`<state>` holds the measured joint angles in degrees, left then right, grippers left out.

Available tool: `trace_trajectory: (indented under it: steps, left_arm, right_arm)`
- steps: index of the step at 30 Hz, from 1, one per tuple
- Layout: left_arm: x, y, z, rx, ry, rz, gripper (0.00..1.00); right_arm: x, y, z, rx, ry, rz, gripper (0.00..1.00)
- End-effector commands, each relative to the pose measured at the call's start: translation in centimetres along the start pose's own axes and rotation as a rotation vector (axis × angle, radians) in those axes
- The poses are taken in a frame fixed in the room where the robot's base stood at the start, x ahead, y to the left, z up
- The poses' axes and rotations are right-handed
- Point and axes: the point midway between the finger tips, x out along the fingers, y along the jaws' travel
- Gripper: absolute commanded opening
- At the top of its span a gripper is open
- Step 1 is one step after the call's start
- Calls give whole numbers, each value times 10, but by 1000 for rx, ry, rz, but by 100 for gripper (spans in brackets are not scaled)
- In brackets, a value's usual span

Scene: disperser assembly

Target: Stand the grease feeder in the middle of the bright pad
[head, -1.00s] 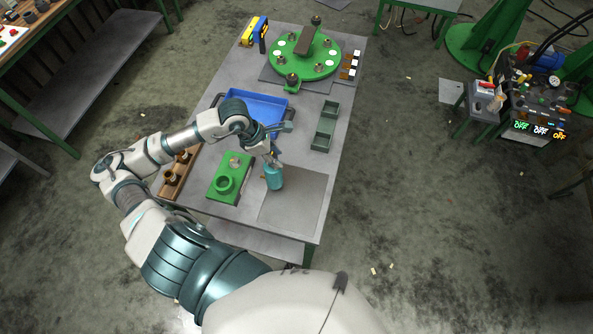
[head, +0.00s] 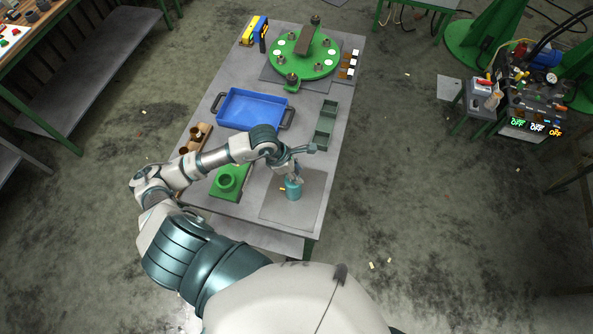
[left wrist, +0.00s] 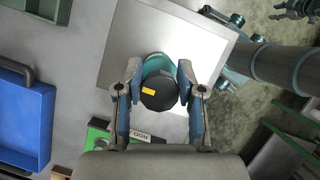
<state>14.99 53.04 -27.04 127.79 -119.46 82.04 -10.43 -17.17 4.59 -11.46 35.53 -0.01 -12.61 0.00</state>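The grease feeder, a teal cylinder (head: 293,190) with a dark cap (left wrist: 158,91), is upright. My left gripper (head: 295,178) is shut on it; in the left wrist view the two fingers (left wrist: 158,88) press its sides. The bright pad is a light grey square plate (head: 307,215) at the table's near end, and it also shows in the left wrist view (left wrist: 125,45). The feeder appears over the pad's middle in the head view. I cannot tell whether its base touches the pad. What looks like my right gripper (left wrist: 297,9) is cut off at the wrist view's corner; its state is unclear.
A green fixture block (head: 230,182) stands left of the pad, partly behind my left arm. A blue tray (head: 253,109) and green bins (head: 326,125) lie farther back. A round green fixture (head: 304,53) stands at the far end. The pad's right side is clear.

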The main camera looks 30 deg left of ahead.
Motion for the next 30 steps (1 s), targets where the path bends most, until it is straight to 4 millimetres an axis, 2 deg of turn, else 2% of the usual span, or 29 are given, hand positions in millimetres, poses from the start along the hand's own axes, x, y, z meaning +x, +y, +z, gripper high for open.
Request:
trace_trajectory:
  steps: [1, 3, 14, 17, 24, 30]
  left_arm:
    - [0, 0, 0, 0, 1, 0, 50]
    - [0, 0, 0, 0, 1, 0, 63]
    - [-4, 1, 0, 0, 1, 2, 63]
    - [-17, 1, -1, 3, 0, 4, 63]
    - [-70, 2, -2, 2, 2, 6, 63]
    - [-106, 1, -1, 0, 1, 3, 63]
  right_arm:
    - [0, -1, 0, 0, 0, -1, 40]
    - [0, -1, 0, 1, 0, -1, 40]
    - [2, -2, 1, 1, -1, -2, 40]
    - [5, -2, 1, 1, -1, -2, 40]
    - [16, -2, 2, 1, -2, -2, 40]
    - [21, -2, 3, 1, -2, -2, 40]
